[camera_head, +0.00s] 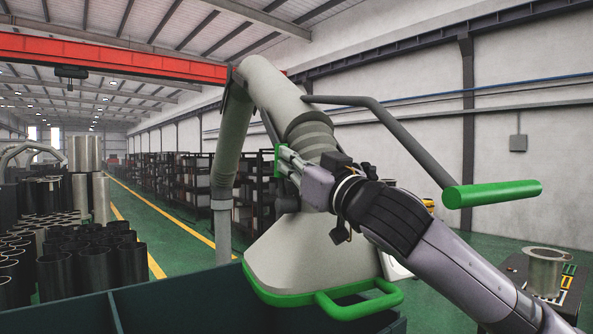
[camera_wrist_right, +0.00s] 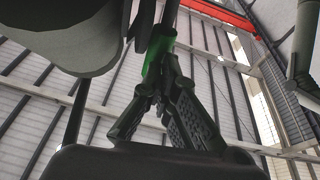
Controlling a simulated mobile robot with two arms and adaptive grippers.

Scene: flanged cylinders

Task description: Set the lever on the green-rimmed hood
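The grey hood (camera_head: 310,255) has a green rim (camera_head: 290,299) with a green loop handle at its front, and hangs from a thick jointed duct. A lever with a small green grip (camera_head: 278,170) on a dark rod is at the duct's left side, partly hidden by my right gripper (camera_head: 284,163). In the right wrist view, the fingers of my right gripper (camera_wrist_right: 160,92) converge on the lower end of the green grip (camera_wrist_right: 157,58) and appear closed on it. The hood's grey body fills the upper left there. My left gripper is not in view.
A long bent rod with a green handle (camera_head: 492,193) extends right from the duct, above my right arm. A dark green bin edge (camera_head: 190,300) lies below the hood. Metal cylinders (camera_head: 92,262) stand at left; a dark table with a flanged cylinder (camera_head: 545,271) is at right.

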